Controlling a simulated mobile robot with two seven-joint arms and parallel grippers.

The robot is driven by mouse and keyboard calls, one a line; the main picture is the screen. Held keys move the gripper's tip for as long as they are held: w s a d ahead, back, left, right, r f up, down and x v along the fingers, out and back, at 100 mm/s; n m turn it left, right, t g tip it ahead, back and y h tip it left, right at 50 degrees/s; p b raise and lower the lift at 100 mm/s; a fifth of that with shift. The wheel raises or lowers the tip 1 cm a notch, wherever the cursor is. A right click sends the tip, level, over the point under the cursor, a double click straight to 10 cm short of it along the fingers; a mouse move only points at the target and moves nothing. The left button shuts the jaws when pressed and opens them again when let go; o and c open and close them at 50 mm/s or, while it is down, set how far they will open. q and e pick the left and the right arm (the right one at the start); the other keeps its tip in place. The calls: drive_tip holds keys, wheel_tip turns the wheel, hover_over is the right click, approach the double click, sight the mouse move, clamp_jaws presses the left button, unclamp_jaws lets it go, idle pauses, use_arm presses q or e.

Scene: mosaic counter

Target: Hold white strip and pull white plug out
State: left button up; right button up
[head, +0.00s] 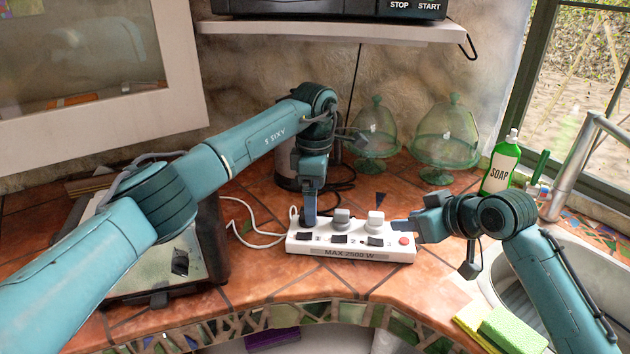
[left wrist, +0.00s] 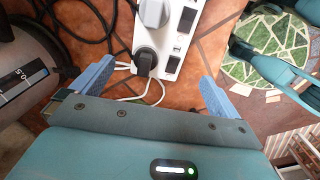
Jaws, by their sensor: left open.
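The white strip (head: 350,249) lies on the tiled counter, with switches along its front side and a red button at its right end. The white plug (head: 375,221) stands upright in its right part. A grey plug (head: 342,217) stands left of it and also shows in the left wrist view (left wrist: 153,12). A black plug (left wrist: 145,61) is at the strip's left end. My left gripper (left wrist: 156,74) is open, its fingers apart on either side of the black plug's end. My right gripper (head: 405,227) is at the strip's right end; its hold is unclear.
White cables (head: 243,230) curl left of the strip. Green glass domes (head: 446,135) and a soap bottle (head: 501,165) stand behind. A sink (head: 490,285) and sponges (head: 512,330) lie at right. The counter in front of the strip is clear.

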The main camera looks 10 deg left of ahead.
sight(314, 229)
use_arm(q)
wheel_tip(314, 229, down, 10)
drive_tip(key=shift+f, duration=0.1)
drive_tip(key=shift+c, duration=0.3)
drive_tip(key=c, duration=1.4)
